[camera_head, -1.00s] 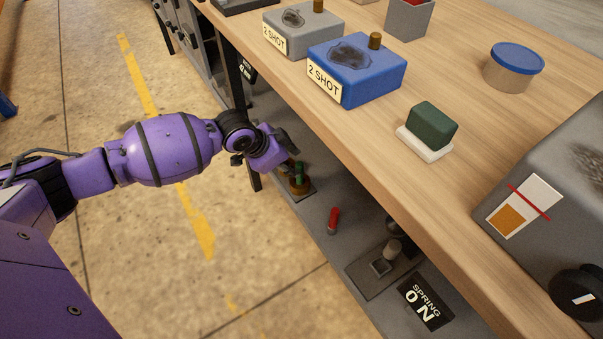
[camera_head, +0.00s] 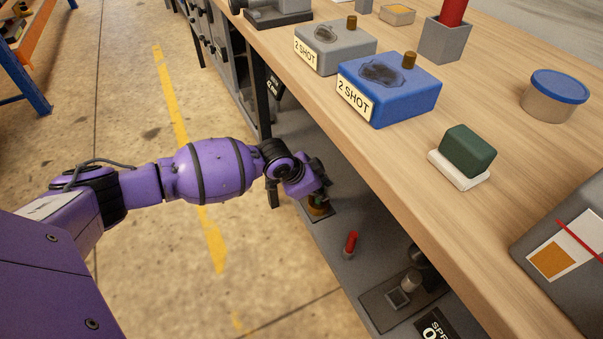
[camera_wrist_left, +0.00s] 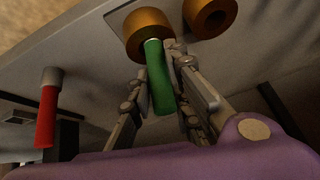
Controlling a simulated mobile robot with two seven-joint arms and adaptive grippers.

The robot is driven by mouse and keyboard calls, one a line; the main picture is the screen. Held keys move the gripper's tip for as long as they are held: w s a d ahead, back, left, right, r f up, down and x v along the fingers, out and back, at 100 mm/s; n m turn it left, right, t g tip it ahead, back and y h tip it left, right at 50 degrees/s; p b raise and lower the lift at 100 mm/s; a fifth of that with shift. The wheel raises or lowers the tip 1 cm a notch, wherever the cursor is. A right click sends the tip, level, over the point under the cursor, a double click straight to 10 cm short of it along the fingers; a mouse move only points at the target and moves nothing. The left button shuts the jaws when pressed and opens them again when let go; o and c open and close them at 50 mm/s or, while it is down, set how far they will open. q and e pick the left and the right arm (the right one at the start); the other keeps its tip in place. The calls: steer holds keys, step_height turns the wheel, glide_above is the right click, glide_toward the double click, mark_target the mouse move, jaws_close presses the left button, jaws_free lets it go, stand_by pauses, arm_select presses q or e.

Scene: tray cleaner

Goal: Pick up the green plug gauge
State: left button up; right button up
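The green plug gauge (camera_wrist_left: 159,78) shows in the left wrist view, with one end at a brass ring (camera_wrist_left: 148,33). Whether it sits inside the ring is not clear. My left gripper (camera_wrist_left: 163,62) is open, with one finger on each side of the green gauge; contact is not clear. In the head view my left gripper (camera_head: 321,190) is over the lower shelf, under the bench edge, and largely hides the gauge. My right gripper is not in view.
A red gauge (camera_head: 350,242) stands on the lower shelf (camera_head: 366,262), and it also shows in the left wrist view (camera_wrist_left: 47,112). A second brass ring (camera_wrist_left: 211,15) is beside the first. The bench top (camera_head: 470,230) overhangs the shelf. A blue box (camera_head: 405,102) stands on the bench.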

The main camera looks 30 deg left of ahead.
arm_select(q)
steer(key=shift+w+r, duration=0.1)
steer(key=shift+w, duration=0.05)
jaws_close()
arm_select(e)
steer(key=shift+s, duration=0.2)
arm_select(q)
steer(key=shift+r, duration=0.1)
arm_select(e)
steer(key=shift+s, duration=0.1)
